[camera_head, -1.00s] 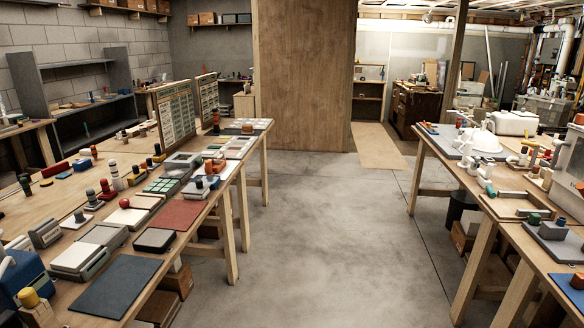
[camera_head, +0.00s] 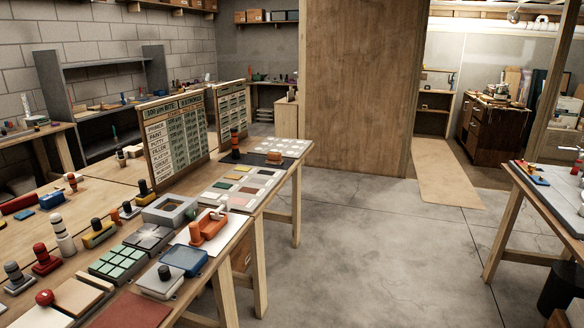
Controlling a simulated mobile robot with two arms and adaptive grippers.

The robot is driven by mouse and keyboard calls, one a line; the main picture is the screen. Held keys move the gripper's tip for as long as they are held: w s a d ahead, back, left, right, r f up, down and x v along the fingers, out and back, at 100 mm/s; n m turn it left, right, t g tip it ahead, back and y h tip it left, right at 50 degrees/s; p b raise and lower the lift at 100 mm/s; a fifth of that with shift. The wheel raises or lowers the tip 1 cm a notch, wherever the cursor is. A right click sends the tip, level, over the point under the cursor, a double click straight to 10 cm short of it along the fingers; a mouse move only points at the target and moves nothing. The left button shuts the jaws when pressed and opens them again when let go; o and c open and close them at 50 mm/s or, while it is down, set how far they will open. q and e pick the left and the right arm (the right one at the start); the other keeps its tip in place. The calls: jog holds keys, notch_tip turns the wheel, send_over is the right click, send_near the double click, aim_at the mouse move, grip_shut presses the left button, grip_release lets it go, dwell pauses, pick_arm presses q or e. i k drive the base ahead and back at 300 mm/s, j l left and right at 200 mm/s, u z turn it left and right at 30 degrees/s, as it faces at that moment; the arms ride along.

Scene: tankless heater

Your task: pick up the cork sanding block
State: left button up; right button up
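A small orange-brown block (camera_head: 275,157) sits on a dark mat (camera_head: 247,159) near the far end of the left workbench (camera_head: 262,202). Its colour looks like cork, but it is too small here to be sure that it is the cork sanding block. Neither of my grippers is in view.
Sanding blocks, pads and knobbed tools crowd the near part of the left bench, including a green-tiled block (camera_head: 118,262) and a blue tray (camera_head: 184,260). Chart boards (camera_head: 175,140) stand behind. The concrete floor (camera_head: 390,245) is clear between the left bench and right table (camera_head: 545,200).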

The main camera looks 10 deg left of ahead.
aim_at(274, 158)
jog(key=i+u, duration=0.4)
jog(key=i+l+u, duration=0.25)
jog(key=i+u, duration=0.15)
jog(key=i+l+u, duration=0.35)
jog(key=i+j, duration=0.05)
jog(key=i, duration=0.05)
